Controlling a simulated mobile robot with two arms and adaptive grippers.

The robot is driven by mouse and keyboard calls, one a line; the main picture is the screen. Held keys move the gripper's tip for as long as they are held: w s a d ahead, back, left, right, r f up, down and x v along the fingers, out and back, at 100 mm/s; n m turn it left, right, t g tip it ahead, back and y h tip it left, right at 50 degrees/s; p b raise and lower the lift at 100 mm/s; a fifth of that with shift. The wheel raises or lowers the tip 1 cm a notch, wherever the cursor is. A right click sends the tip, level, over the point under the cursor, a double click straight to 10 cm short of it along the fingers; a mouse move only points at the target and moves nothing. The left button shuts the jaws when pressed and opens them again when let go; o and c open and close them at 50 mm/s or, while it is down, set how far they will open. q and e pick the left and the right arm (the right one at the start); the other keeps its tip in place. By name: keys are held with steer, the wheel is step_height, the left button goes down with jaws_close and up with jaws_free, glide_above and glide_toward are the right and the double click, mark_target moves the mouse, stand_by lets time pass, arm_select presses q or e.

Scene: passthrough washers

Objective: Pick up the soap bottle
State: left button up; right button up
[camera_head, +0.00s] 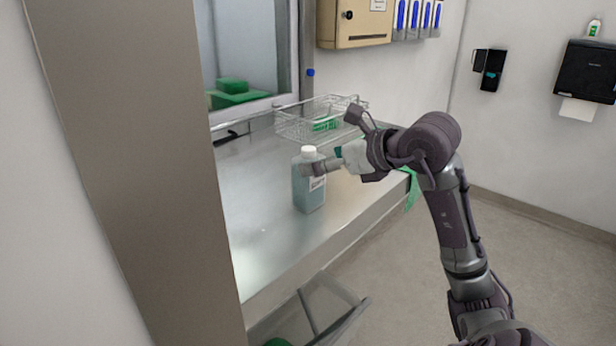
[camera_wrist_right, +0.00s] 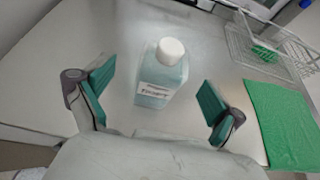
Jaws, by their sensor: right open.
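The soap bottle (camera_head: 309,190) stands upright on the steel counter, with a white cap and a pale blue-green body. In the right wrist view the bottle (camera_wrist_right: 161,78) shows a white label and lies between and beyond the two green-padded fingers. My right gripper (camera_head: 328,163) is at the bottle's upper part in the head view, where a finger overlaps it. In the right wrist view my right gripper (camera_wrist_right: 157,100) is open, with a gap on both sides of the bottle. I cannot tell whether a finger touches it. My left gripper is not in view.
The steel counter (camera_head: 255,215) is clear left of the bottle. A wire basket (camera_head: 290,126) stands behind it. A green cloth (camera_wrist_right: 285,125) lies on the counter to the right. A grey bin (camera_head: 335,305) stands below the counter's front edge. A wall pillar (camera_head: 130,150) fills the left.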

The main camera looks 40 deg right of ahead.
steer(key=x, duration=0.1)
steer(key=p+x, duration=0.1)
steer(key=x, duration=0.1)
steer(key=p+x, duration=0.1)
steer(key=x, duration=0.1)
steer(key=shift+w+d+f, duration=0.2)
steer(key=shift+d, duration=0.1)
steer(key=shift+s, duration=0.1)
steer(key=shift+c, duration=0.8)
steer(key=shift+r, duration=0.1)
steer(key=c, duration=1.4)
steer(key=shift+r, duration=0.1)
